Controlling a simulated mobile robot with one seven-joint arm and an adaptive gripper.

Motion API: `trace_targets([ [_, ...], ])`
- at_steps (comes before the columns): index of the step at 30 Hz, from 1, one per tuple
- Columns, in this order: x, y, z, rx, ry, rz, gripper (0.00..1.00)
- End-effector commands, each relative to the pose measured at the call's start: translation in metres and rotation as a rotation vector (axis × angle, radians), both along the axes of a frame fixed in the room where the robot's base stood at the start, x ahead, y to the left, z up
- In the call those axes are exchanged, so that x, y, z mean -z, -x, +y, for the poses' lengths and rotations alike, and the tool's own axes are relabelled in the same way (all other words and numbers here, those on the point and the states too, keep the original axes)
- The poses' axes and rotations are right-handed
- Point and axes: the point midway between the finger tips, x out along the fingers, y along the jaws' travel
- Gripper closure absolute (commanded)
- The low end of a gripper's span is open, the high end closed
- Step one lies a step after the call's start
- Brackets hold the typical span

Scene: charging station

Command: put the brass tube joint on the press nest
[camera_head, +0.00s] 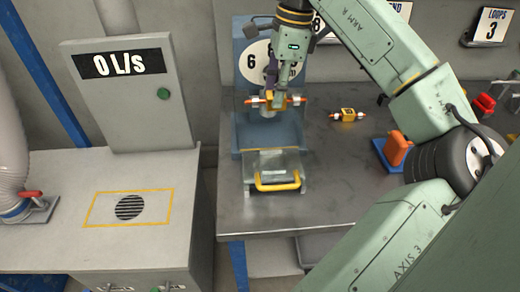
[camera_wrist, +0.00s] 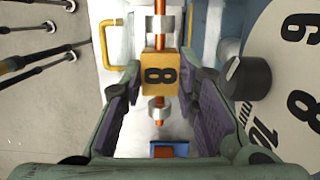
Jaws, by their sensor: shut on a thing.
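The brass tube joint (camera_wrist: 160,73), a yellow block marked 8, has orange tube and pale collars on both sides. My gripper (camera_head: 276,98) is shut on the block, with one finger on each side. In the head view the held joint (camera_head: 268,104) is level, in front of the blue press (camera_head: 245,135). A grey cylinder (camera_head: 267,113) shows just under it; I cannot tell if they touch. The nest is not clearly seen. A small blue part (camera_wrist: 160,150) shows near the tube's lower end in the wrist view.
A clear guard with a yellow handle (camera_head: 277,186) lies at the press front. A second brass joint (camera_head: 347,114) lies on the metal table (camera_head: 330,165). An orange-and-blue tool (camera_head: 397,148) stands right. A dial (camera_wrist: 290,95) and black knob (camera_wrist: 248,77) are close beside my gripper.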

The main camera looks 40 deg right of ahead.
Motion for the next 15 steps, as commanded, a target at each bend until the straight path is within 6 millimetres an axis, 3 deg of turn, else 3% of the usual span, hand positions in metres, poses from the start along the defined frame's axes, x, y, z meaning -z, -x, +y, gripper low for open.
trace_targets([
  [4, 0.008, 0.001, -0.001, 0.001, -0.001, 0.001, 1.00],
  [8, 0.030, 0.001, 0.000, 0.001, -0.002, 0.000, 1.00],
  [15, 0.097, 0.001, 0.000, 0.002, -0.002, 0.001, 1.00],
])
